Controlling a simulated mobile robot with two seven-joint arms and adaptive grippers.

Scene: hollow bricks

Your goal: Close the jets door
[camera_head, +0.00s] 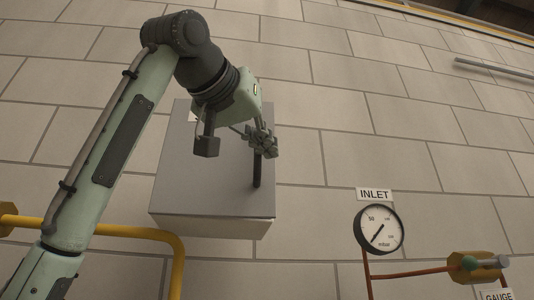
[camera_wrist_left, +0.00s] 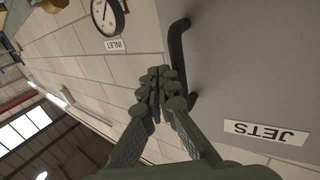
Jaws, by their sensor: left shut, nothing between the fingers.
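The jets door (camera_head: 215,185) is the plain grey front of a box on the wall in the head view. It fills the right of the left wrist view (camera_wrist_left: 250,60), with a white JETS label (camera_wrist_left: 266,133). I cannot tell whether it is fully closed. Its black bar handle (camera_head: 257,172) stands near the door's right edge; it also shows in the left wrist view (camera_wrist_left: 176,50). My left gripper (camera_head: 264,142) is shut and empty beside the handle's upper part, hiding some of it. In the left wrist view the fingertips (camera_wrist_left: 158,84) meet. My right gripper is not in view.
A round INLET gauge (camera_head: 379,229) is on the wall at the lower right, with copper pipes and a brass valve (camera_head: 476,265) beside it. A yellow pipe (camera_head: 140,233) runs below the box at left.

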